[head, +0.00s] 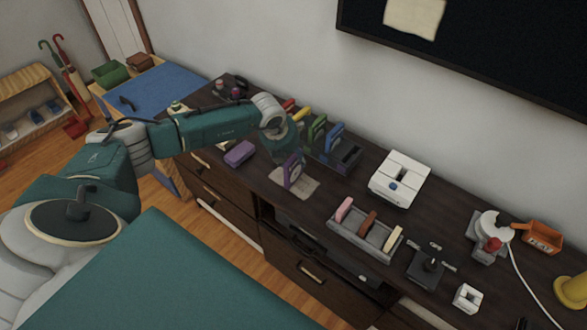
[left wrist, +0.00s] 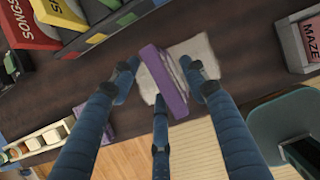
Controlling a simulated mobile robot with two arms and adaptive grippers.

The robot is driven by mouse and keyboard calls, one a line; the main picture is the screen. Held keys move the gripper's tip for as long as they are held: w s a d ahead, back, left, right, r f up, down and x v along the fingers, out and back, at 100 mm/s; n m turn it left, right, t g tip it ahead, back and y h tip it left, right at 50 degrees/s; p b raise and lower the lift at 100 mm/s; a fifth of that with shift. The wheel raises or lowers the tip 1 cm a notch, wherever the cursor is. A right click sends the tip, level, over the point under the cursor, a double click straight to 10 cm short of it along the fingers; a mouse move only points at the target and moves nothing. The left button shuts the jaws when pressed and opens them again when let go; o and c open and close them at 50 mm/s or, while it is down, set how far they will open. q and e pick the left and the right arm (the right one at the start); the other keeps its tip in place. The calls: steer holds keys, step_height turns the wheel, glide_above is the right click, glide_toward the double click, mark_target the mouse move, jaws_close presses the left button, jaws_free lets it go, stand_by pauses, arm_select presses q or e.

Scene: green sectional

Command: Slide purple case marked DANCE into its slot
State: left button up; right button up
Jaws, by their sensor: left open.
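A purple case (head: 292,170) stands upright on a pale mat (head: 305,187) on the dark dresser; no lettering on it is readable. In the left wrist view the purple case (left wrist: 165,82) stands between the blue fingers of my left gripper (left wrist: 165,88). The gripper is open, with fingers on both sides of the case. In the head view my left gripper (head: 285,150) is just above and behind the case, its fingers mostly hidden. A dark rack (head: 345,155) behind it holds upright cases, including a green case (head: 316,130) and a blue case (head: 334,136). My right gripper is not in view.
Another purple box (head: 240,153) lies left of the mat. A grey rack (head: 362,240) with pink, brown and yellow cases stands at the front right. A white device (head: 399,179) and a black stand (head: 430,267) are further right. The dresser's front edge is close to the mat.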

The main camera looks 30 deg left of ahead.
arm_select(q)
steer(key=shift+f+b, duration=0.3)
steer(key=shift+b, duration=0.05)
stand_by(0.3)
jaws_close()
